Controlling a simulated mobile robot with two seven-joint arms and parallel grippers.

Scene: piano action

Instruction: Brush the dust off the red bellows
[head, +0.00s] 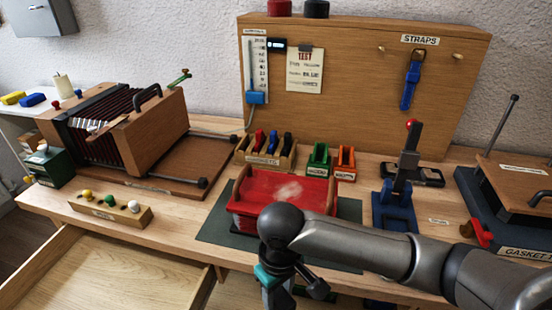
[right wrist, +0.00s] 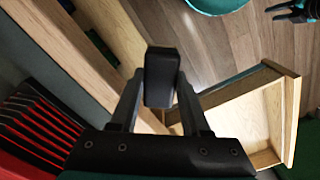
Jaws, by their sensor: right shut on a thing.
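The red bellows (head: 285,198) lies on a dark green mat (head: 216,226) on the bench in the head view. A pale dusty patch (head: 289,191) shows on its red top. Its red and black folds (right wrist: 38,130) show at the left of the right wrist view. My right arm crosses in front of the bellows in the head view. My right gripper (right wrist: 160,88) is shut on a dark block-shaped thing (right wrist: 161,68); I cannot tell what it is. A dark pronged shape (right wrist: 290,10) at the top right may be my left gripper.
An open wooden drawer (head: 110,270) juts out at the front left. An accordion-like instrument (head: 150,125) stands at the left. A rack of coloured pieces (head: 265,152), green and orange holders (head: 319,162), a blue stand (head: 395,208) and a gasket press (head: 510,200) surround the mat.

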